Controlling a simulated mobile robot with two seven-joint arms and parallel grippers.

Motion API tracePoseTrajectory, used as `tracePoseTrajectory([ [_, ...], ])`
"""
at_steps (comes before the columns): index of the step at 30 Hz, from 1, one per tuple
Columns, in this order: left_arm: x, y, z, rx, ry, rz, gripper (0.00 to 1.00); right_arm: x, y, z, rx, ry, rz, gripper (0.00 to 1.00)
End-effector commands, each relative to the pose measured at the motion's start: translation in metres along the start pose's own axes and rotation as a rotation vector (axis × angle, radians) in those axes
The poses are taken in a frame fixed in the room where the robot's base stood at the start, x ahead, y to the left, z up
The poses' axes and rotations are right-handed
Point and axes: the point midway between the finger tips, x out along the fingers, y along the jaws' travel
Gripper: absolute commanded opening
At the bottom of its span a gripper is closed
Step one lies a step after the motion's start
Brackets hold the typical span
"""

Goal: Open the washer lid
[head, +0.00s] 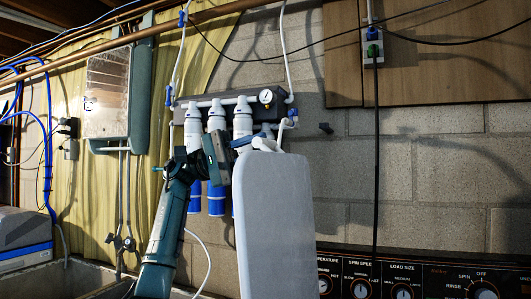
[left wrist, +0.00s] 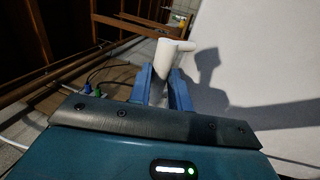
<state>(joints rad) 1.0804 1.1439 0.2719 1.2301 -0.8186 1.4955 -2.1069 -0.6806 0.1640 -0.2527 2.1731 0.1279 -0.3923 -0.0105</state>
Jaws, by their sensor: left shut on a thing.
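The washer lid (head: 275,225) stands near upright in the head view, a pale grey panel with rounded top corners. It also fills the right of the left wrist view as a pale surface (left wrist: 270,80). My left gripper (head: 250,142) is at the lid's top edge, with its arm coming up from below left. In the left wrist view, its blue fingers (left wrist: 166,88) are shut on a white handle (left wrist: 172,55) beside the lid. The handle's join to the lid is not clear. My right gripper is not in view.
The washer's black control panel (head: 425,277) with several knobs is at lower right. White and blue filter cylinders (head: 216,195) and white pipes hang on the wall close behind my gripper. A dark cable (head: 376,160) hangs right of the lid. A sink edge (head: 62,275) is at lower left.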

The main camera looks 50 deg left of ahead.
Motion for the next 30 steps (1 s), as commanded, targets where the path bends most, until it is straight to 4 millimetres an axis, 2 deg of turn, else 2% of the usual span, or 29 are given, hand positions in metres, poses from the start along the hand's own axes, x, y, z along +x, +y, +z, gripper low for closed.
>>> tracePoseTrajectory([
  [4,-0.0069,0.0026,-0.0004,0.004,0.008,0.023,0.0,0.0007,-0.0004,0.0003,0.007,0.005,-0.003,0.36],
  [16,-0.0076,0.003,-0.0005,0.003,0.007,0.026,0.0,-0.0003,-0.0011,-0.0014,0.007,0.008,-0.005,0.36],
  [17,-0.0075,0.003,-0.0005,0.003,0.007,0.026,0.22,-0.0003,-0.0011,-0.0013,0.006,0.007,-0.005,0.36],
  [18,-0.0074,0.0028,-0.0004,0.003,0.007,0.025,0.25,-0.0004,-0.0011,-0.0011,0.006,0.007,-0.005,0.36],
  [24,-0.0065,0.0014,-0.0003,0.001,0.004,0.021,0.41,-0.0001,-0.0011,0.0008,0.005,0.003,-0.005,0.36],
  [30,-0.0061,0.0006,-0.0002,0.0,0.002,0.019,0.41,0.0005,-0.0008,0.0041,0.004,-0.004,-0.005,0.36],
])
